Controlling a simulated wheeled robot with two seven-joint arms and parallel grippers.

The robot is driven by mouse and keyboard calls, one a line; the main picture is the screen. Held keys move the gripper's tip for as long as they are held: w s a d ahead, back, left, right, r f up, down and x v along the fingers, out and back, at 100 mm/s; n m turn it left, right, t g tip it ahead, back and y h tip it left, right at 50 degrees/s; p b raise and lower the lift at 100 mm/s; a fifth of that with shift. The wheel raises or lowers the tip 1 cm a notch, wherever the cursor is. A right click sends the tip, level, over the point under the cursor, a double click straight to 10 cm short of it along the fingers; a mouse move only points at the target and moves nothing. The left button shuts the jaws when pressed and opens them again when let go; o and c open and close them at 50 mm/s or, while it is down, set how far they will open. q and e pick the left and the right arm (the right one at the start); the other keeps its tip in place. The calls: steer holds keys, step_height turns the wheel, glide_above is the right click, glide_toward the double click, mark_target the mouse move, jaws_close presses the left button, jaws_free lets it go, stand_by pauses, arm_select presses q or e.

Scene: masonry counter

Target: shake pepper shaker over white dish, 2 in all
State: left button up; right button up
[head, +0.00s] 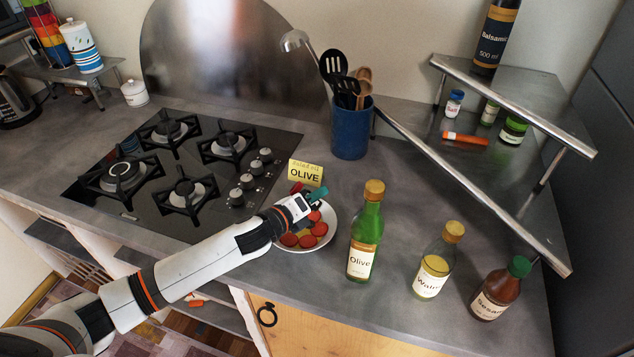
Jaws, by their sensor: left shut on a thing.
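The white dish (333,228) lies on the grey counter right of the hob, with several red slices and some green and yellow pieces on it. My left gripper (312,200) is over the dish's far side. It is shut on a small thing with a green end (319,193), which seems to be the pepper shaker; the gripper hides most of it. I cannot tell its tilt clearly. A dark red piece shows just behind the gripper. My right gripper is not in view.
To the right are the olive bottle (366,235), a yellow-capped bottle (435,265) and the sesame bottle (500,290). A blue utensil pot (350,133) and a metal shelf (480,185) with small jars stand behind.

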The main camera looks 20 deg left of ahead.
arm_select(q)
steer(key=a+m+y+p, duration=0.1)
steer(key=m+p, duration=0.1)
steer(key=p, duration=0.1)
steer(key=a+f+m+y+p, duration=0.1)
steer(key=m+p, duration=0.1)
steer(key=shift+w+a+m+g+y+p, duration=0.15)
steer(key=shift+a+m+g+y+p, duration=0.05)
steer(key=shift+m+g+y+p, duration=0.2)
steer(key=a+m+y+p, duration=0.1)
steer(key=m+p, duration=0.1)
steer(key=shift+a+f+y+p, duration=0.15)
steer(key=shift+a+y+p, duration=0.05)
steer(key=shift+y+p, duration=0.1)
steer(key=shift+w+a+f+m, duration=0.1)
steer(key=shift+a+f+m, duration=0.1)
steer(key=shift+m, duration=0.2)
steer(key=shift+s+d+r+y+b, duration=0.15)
steer(key=shift+s+d+y+b, duration=0.05)
steer(key=shift+s+y+b, duration=0.1)
steer(key=s+d+r+n+y+b, duration=0.1)
steer(key=s+r+b, duration=0.9)
steer(key=s, duration=0.3)
steer(key=shift+s+d, duration=0.25)
steer(key=shift+d, duration=0.1)
